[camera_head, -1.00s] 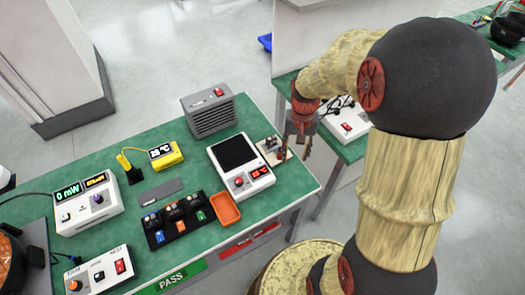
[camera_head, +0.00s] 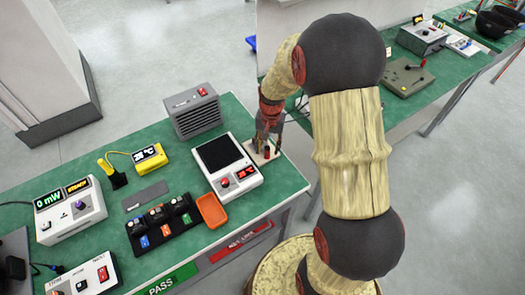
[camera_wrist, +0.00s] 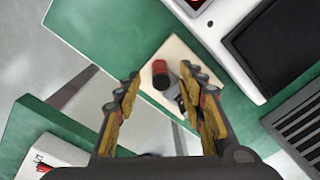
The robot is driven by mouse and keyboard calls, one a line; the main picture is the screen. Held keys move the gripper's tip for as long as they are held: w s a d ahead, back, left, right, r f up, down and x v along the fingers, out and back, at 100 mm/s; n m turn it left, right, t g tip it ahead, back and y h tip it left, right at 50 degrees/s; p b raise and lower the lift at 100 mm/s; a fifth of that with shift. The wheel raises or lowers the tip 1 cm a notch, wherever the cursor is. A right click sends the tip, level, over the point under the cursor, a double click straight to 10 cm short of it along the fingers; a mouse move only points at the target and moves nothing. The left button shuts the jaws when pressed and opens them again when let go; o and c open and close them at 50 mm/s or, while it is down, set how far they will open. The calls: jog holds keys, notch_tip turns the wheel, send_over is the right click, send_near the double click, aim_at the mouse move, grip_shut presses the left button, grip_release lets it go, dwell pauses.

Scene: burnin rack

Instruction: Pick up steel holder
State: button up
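My gripper (camera_wrist: 160,78) is open, with its two fingers spread above a small cream pad (camera_wrist: 178,48) at the corner of the green bench. A short dark cylinder with a red side (camera_wrist: 160,78) stands on the pad, between the fingers in the wrist view. A grey metallic piece (camera_wrist: 177,96), perhaps the steel holder, lies beside it, partly hidden by the right finger. In the head view my gripper (camera_head: 267,142) hangs over the same pad (camera_head: 262,158), and its fingers hide part of it. I cannot tell whether the fingers touch anything.
A white device with a black plate (camera_head: 226,163) stands close left of the pad, with a grey vented box (camera_head: 192,111) behind. An orange tray (camera_head: 211,210) and a black rack (camera_head: 163,226) with several small tagged pieces sit further left. Another green bench (camera_head: 455,68) is to the right.

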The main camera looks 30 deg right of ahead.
notch_tip(320, 180, down, 2)
jog(key=shift+f, duration=0.2)
jog(key=shift+c, duration=0.3)
grip_shut()
dwell(0.3)
